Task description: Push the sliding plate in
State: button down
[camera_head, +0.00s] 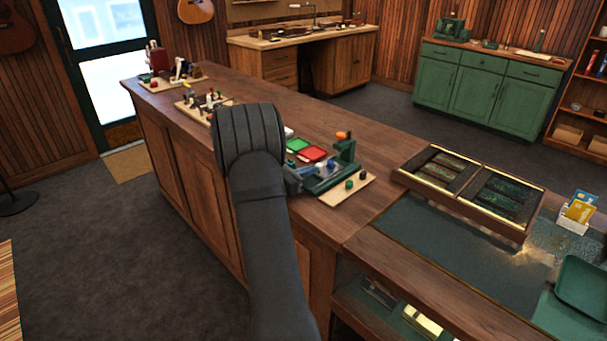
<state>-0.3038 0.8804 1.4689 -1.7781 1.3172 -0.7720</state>
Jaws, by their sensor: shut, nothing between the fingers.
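A small green fixture (345,152) with an orange knob stands on a pale board (340,197) on the wooden counter, just right of my arm. Blue and grey parts (325,170) sit low on the fixture's left side. They may include the sliding plate, but they are too small to tell, and I cannot see how far in it is. Two small knobs, one green and one dark, stand on the board's right part. My dark arm rises from the bottom and covers the area left of the fixture. I cannot make out my gripper; it is hidden behind the arm.
Green and red trays (312,153) lie behind the fixture. Other boards with small tools (200,105) stand farther left on the counter (262,100). A framed display case (470,190) and a card holder (573,220) are at right. Bare counter lies between the fixture and the case.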

jog(key=s+a+r+g+y, duration=0.2)
jog(key=s+a+r+y, duration=0.15)
jog(key=s+a, duration=0.6)
send_near(327, 166)
jog(key=shift+s+d+f+h, duration=0.1)
jog(key=shift+s+h, duration=0.1)
jog(key=shift+s, duration=0.15)
jog(key=shift+s+d+f+h, duration=0.1)
jog(key=shift+s+d+h, duration=0.05)
jog(key=shift+s, duration=0.25)
jog(key=shift+w+d, duration=0.25)
jog(key=shift+d, duration=0.05)
jog(key=w+d, duration=0.3)
jog(key=shift+d, duration=0.1)
jog(key=shift+w+d, duration=0.1)
jog(key=shift+w, duration=0.05)
